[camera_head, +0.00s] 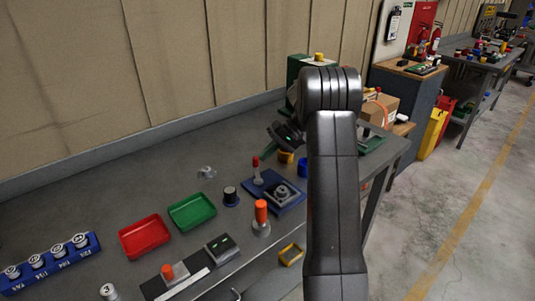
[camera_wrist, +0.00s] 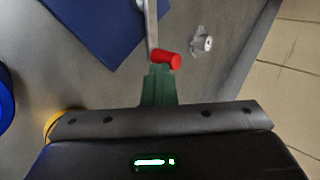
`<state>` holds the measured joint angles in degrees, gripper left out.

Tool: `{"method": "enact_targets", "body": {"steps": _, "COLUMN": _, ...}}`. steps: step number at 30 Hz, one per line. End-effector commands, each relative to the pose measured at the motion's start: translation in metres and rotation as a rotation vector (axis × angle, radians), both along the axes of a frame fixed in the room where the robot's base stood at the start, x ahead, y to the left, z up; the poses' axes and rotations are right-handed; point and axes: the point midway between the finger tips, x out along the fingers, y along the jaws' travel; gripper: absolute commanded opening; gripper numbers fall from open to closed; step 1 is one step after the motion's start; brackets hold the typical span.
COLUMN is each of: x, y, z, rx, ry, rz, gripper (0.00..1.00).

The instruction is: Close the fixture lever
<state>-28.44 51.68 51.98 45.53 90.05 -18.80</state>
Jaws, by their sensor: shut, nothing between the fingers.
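The fixture (camera_head: 280,195) sits on a blue base plate on the grey bench. Its lever has a red handle (camera_head: 256,163) and stands roughly upright in the head view. In the wrist view the red handle (camera_wrist: 165,59) is at the end of a grey metal arm (camera_wrist: 152,22), just beyond my fingertips. My gripper (camera_wrist: 159,70) is shut and empty, its green fingers together at the near side of the handle. I cannot tell whether they touch it. In the head view my gripper (camera_head: 279,132) is above and behind the lever, partly hidden by my arm.
A small metal part (camera_head: 207,172) lies left of the lever. A wall rises behind the bench.

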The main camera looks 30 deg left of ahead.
Motion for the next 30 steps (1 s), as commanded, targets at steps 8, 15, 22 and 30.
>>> {"method": "enact_targets", "body": {"steps": 8, "x": 0.008, "y": -0.006, "z": 0.013, "rx": 0.007, "ry": -0.004, "rz": -0.001, "gripper": 0.0}}
{"method": "enact_targets", "body": {"steps": 15, "x": 0.035, "y": -0.038, "z": 0.048, "rx": 0.005, "ry": -0.004, "rz": -0.002, "gripper": 0.0}}
{"method": "enact_targets", "body": {"steps": 22, "x": 0.057, "y": -0.065, "z": 0.079, "rx": 0.004, "ry": -0.003, "rz": -0.002, "gripper": 0.0}}
{"method": "enact_targets", "body": {"steps": 30, "x": 0.068, "y": -0.078, "z": 0.094, "rx": 0.003, "ry": 0.0, "rz": -0.001, "gripper": 0.0}}
